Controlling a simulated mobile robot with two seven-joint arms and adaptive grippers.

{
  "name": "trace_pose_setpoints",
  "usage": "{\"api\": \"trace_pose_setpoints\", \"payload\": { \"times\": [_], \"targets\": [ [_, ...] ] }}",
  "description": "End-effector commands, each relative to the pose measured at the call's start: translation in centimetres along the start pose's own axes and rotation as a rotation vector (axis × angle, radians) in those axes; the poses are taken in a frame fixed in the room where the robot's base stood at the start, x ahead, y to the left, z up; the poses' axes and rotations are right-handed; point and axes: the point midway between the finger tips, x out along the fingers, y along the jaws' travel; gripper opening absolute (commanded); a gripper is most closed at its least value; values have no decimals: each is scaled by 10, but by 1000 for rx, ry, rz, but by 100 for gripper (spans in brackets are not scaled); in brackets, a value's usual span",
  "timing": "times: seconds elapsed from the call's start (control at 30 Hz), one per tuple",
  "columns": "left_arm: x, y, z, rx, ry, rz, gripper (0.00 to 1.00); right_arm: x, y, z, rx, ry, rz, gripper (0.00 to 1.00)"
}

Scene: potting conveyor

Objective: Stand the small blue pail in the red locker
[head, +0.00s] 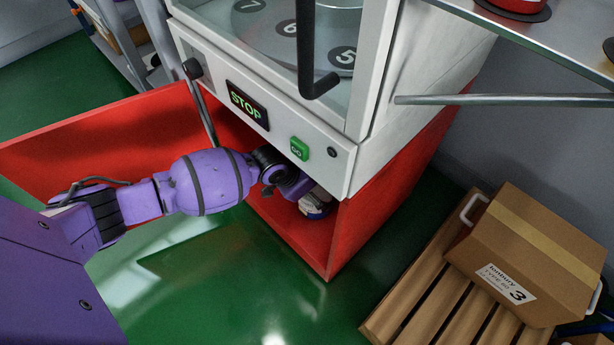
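The red locker (395,180) is the base under a white machine, and its red door (90,135) stands open to the left. My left arm reaches in from the left, and my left gripper (303,192) is inside the locker opening, under the machine's front panel. A small round blue and white thing (317,208), which looks like the blue pail, is right at the gripper's end, inside the locker near its right wall. It is partly hidden, and so are the fingertips. I cannot tell whether the fingers grip it or whether it rests on the locker floor. My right gripper is out of view.
The machine's front panel (240,100) overhangs my wrist, with a STOP display, a green button (299,148) and a black handle (316,60). A cardboard box (530,250) sits on a wooden pallet (425,290) at the right. Green floor is clear in front.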

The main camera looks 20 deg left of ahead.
Motion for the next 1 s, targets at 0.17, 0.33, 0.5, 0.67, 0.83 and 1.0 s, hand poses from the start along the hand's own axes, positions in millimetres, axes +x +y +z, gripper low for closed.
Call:
{"api": "trace_pose_setpoints", "payload": {
  "times": [0.17, 0.33, 0.5, 0.67, 0.83, 1.0],
  "targets": [
    [-1, -2, -7, 3, 13, -3, 29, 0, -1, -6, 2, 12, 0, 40],
    [0, -2, -6, 3, 13, -3, 29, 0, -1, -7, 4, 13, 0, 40],
    [2, -1, -2, 2, 7, -2, 100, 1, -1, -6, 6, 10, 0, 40],
    [2, -1, -2, 2, 7, -2, 100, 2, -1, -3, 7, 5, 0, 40],
    [2, -1, -3, 3, 7, -2, 100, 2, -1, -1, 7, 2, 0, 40],
    [-16, -1, -4, 4, 7, -3, 100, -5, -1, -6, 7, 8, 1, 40]
  ]
}}
